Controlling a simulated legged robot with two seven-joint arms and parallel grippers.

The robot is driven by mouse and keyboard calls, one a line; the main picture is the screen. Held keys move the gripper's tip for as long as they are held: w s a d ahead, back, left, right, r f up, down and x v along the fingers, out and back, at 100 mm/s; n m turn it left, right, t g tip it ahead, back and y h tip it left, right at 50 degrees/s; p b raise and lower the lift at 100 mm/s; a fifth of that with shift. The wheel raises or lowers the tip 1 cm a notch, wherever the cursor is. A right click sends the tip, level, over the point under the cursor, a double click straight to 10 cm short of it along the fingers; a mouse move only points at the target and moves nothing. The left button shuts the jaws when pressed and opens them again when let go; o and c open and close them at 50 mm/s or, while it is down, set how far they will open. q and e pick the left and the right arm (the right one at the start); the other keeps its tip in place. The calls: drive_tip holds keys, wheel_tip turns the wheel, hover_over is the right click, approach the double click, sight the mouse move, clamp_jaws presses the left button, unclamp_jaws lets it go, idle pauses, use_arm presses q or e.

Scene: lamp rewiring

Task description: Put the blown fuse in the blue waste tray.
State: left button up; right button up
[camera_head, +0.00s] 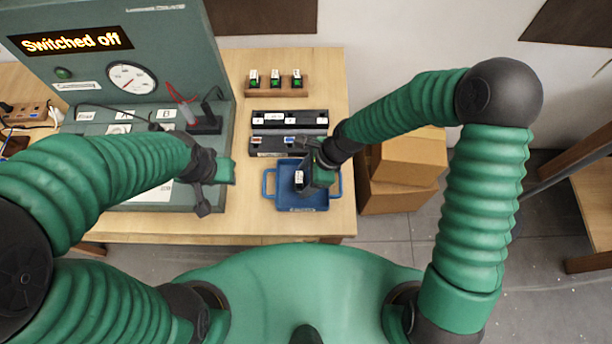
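The blue waste tray (268,186) lies on the wooden table near its front right corner. My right gripper (312,178) is over the tray, pointing down. A small dark fuse with a white label (299,178) shows right against the left side of that gripper, within the tray's outline. I cannot tell whether the fingers grip it or whether it rests on the tray floor. My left gripper (216,186) hangs in front of the green test panel, to the left of the tray, with nothing visible in it. Its finger gap is unclear.
A wooden rack (277,88) with three labelled fuses stands at the back. A dark fuse holder block (290,126) lies between rack and tray. The green panel (130,40) reads "Switched off". Cardboard boxes (405,165) stand right of the table.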

sight(300, 176)
drive_tip(key=shift+w+a+r, duration=0.1)
drive_tip(key=shift+a, duration=0.15)
drive_tip(key=r, duration=0.4)
drive_tip(key=shift+w+d+r, duration=0.15)
drive_tip(key=shift+d+r, duration=0.05)
drive_tip(key=shift+d, duration=0.15)
drive_tip(key=d+v, duration=0.1)
drive_tip(key=v, duration=0.7)
use_arm(q)
drive_tip(key=shift+w+a+f, duration=0.1)
drive_tip(key=shift+a+f, duration=0.15)
drive_tip(key=shift+a, duration=0.2)
use_arm(e)
drive_tip(key=s+d+n+t+h, duration=0.1)
drive_tip(key=s+d+n+h, duration=0.1)
drive_tip(key=d+n, duration=0.5)
drive_tip(key=s+d+n+t+h, duration=0.1)
drive_tip(key=s+d+n+h, duration=0.1)
drive_tip(key=s+d+n, duration=0.2)
drive_tip(key=d+n, duration=0.3)
drive_tip(key=n, duration=0.3)
drive_tip(key=shift+d+n+t+h, duration=0.3)
drive_tip(key=shift+d+n, duration=0.05)
drive_tip(key=shift+n, duration=0.05)
use_arm(q)
drive_tip(key=shift+a, duration=0.2)
use_arm(e)
drive_tip(key=shift+a+r, duration=0.1)
drive_tip(key=shift+a, duration=0.05)
